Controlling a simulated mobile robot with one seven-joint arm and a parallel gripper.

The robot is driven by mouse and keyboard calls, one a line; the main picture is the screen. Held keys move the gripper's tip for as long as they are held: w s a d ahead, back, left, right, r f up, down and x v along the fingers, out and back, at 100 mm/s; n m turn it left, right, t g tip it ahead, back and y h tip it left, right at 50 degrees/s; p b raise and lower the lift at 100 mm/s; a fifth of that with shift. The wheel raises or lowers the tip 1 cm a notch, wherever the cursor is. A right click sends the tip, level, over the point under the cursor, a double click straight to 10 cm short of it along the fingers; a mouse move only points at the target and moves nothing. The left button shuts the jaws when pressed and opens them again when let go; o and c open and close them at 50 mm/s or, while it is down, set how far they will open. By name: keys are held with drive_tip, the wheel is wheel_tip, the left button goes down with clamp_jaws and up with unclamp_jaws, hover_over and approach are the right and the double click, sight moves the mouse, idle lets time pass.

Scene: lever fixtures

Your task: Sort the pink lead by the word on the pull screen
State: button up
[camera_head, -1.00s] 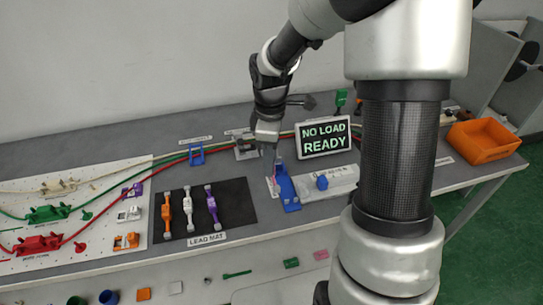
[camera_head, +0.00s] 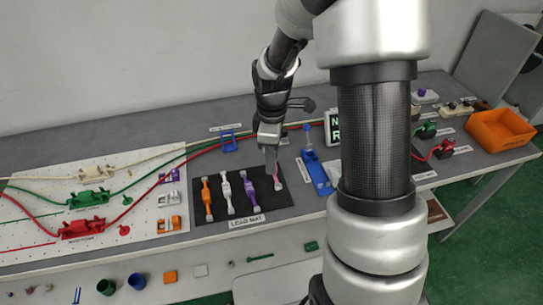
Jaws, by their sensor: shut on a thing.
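The pink lead (camera_head: 278,182) is upright in my gripper (camera_head: 271,165), at the right end of the black lead mat (camera_head: 262,208). My gripper is shut on its upper part. I cannot tell whether its lower end touches the mat. Orange (camera_head: 207,198), white (camera_head: 227,192) and purple (camera_head: 250,189) leads lie on the mat to the left of it. The pull screen (camera_head: 333,130) is mostly hidden behind my arm; only the letters "N" and "R" show at its left edge. The blue fixture (camera_head: 318,173) stands right of the mat, partly hidden by my arm.
A white pegboard (camera_head: 60,225) with red, green and cream connectors and cables fills the left. An orange bin (camera_head: 501,131) stands at the far right, near red (camera_head: 443,150) and green (camera_head: 427,130) connectors. Small coloured parts sit on a lower shelf.

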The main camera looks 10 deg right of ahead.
drive_tip(key=shift+f+b, duration=0.95)
drive_tip(key=shift+f, duration=0.55)
drive_tip(key=shift+f, duration=0.15)
drive_tip(key=shift+f+b, duration=0.4)
drive_tip(key=shift+f, duration=0.1)
drive_tip(key=shift+f, duration=0.25)
idle(0.4)
drive_tip(key=shift+f+b, duration=0.5)
drive_tip(key=shift+f, duration=0.1)
drive_tip(key=shift+f, duration=0.15)
drive_tip(key=shift+f+b, duration=0.4)
drive_tip(key=shift+f, duration=0.05)
